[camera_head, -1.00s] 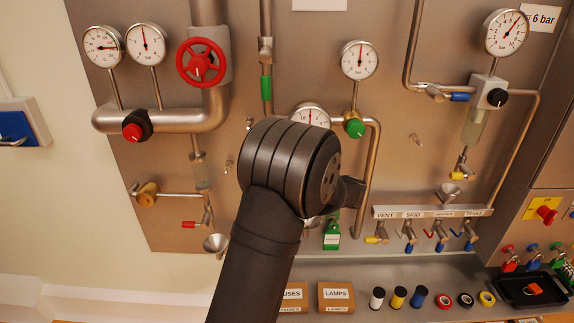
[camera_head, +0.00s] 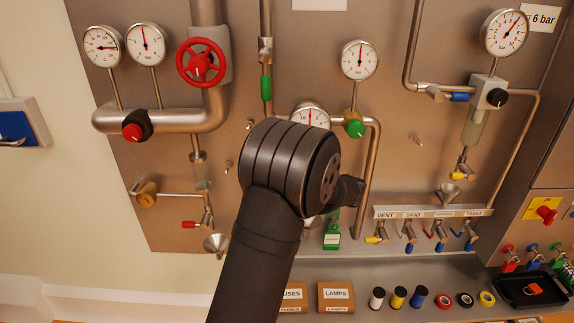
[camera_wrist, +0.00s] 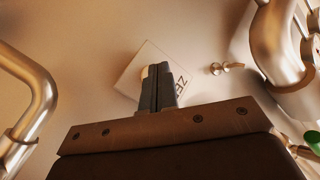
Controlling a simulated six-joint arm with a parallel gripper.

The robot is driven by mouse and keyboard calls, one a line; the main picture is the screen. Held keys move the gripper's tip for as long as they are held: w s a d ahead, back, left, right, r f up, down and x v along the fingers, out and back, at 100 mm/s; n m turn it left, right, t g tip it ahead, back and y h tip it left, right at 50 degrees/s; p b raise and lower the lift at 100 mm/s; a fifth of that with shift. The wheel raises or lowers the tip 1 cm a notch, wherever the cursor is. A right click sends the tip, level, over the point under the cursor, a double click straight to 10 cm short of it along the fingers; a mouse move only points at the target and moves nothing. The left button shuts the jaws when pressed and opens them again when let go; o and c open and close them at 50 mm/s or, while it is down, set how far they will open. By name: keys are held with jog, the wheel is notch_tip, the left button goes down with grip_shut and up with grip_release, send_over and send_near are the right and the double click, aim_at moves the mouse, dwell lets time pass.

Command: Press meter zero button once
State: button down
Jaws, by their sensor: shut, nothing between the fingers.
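In the wrist view, my gripper (camera_wrist: 157,74) is shut and empty, with its two dark fingers together. The fingertips are in front of a pale label plate (camera_wrist: 135,76) on the panel, with part of the lettering "ZE" showing to their right. The zero button itself cannot be made out clearly; the fingers cover the middle of the plate. Whether the tips touch anything cannot be told. In the head view, my arm hides the plate and the fingers. A round gauge (camera_head: 311,113) shows partly above my arm.
A small metal fitting (camera_wrist: 226,68) sticks out right of the label in the wrist view. Curved pipes stand at its left (camera_wrist: 30,92) and right (camera_wrist: 276,45). In the head view, a green knob (camera_head: 355,128) and a pipe (camera_head: 371,175) are right of my arm.

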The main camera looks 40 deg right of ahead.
jog(key=shift+s+a, duration=0.5)
jog(key=shift+s, duration=0.05)
jog(key=shift+s+a, duration=1.75)
jog(key=shift+s+a, duration=1.35)
